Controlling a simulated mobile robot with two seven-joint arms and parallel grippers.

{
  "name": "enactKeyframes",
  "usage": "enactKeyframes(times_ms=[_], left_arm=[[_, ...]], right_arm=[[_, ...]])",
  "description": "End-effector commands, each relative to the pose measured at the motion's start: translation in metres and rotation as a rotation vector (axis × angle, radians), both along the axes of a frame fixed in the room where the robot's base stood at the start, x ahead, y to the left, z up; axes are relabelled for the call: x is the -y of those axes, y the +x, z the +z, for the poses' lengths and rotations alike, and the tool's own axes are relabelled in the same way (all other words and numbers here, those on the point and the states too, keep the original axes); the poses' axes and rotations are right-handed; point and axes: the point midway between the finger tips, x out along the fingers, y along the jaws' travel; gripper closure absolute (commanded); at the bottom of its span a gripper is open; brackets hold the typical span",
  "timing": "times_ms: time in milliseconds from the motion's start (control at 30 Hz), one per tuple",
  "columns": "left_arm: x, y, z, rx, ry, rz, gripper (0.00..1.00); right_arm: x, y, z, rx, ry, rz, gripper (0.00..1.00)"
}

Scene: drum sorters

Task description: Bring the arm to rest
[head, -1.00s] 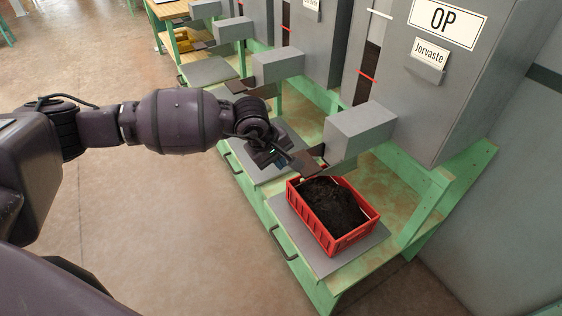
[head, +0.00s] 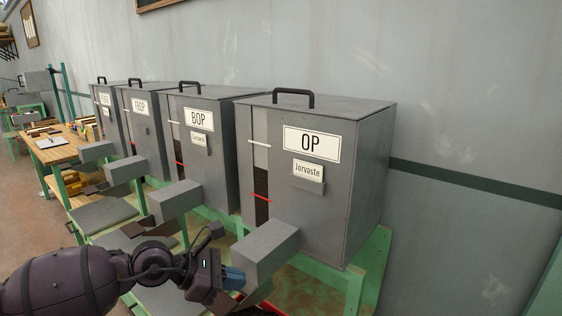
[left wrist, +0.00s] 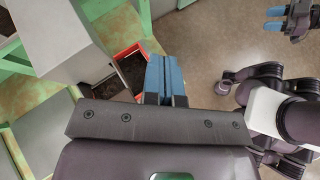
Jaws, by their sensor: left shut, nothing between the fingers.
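My left gripper (head: 233,278) is shut and empty in the head view, low in the picture in front of the grey chute box (head: 268,250) of the OP drum sorter (head: 312,215). Its blue fingers lie together in the left wrist view (left wrist: 166,78). The red crate (left wrist: 118,56) with dark soil (left wrist: 133,71) lies just beyond and left of the fingertips there. In the head view only a sliver of the crate shows behind the gripper. My right gripper (left wrist: 274,19) shows small at the top right of the left wrist view, its two blue fingers apart.
More sorters, among them BOP (head: 207,150), stand in a row to the left, each with a protruding chute box. They stand on a green frame (head: 352,282). A wooden table (head: 52,146) is farther left. Open floor (left wrist: 228,45) lies right of the fingers in the wrist view.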

Motion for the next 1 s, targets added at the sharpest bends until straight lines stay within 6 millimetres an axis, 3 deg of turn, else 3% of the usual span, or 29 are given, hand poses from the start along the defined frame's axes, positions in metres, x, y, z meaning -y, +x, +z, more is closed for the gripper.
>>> enactKeyframes(times_ms=[100,233,367,467,567,733,967,1000], left_arm=[[0.025,-0.006,0.028,-0.207,-0.307,0.112,1.0],[0.037,-0.009,0.051,-0.476,-0.639,0.241,1.0],[0.032,-0.006,0.062,-0.771,-0.96,0.383,1.0],[0.019,-0.003,0.057,-1.012,-1.201,0.503,1.0],[-0.001,-0.001,0.042,-1.244,-1.426,0.627,1.0],[-0.037,-0.01,-0.002,-1.584,-1.752,0.828,1.0],[-0.084,-0.046,-0.076,-1.926,-2.12,1.077,1.0],[-0.092,-0.055,-0.089,1.968,2.178,-1.117,1.0]], right_arm=[[0.0,0.003,0.0,0.004,-0.001,0.002,0.57],[0.001,0.003,-0.001,0.003,-0.003,0.005,0.57],[0.002,0.001,-0.002,-0.002,-0.006,0.007,0.57],[0.003,-0.001,-0.003,-0.007,-0.01,0.008,0.57],[0.004,-0.004,-0.004,-0.012,-0.013,0.009,0.57],[0.005,-0.008,-0.005,-0.019,-0.015,0.007,0.57],[0.005,-0.008,-0.004,-0.016,-0.011,0.005,0.57],[0.004,-0.007,-0.003,-0.015,-0.01,0.004,0.57]])
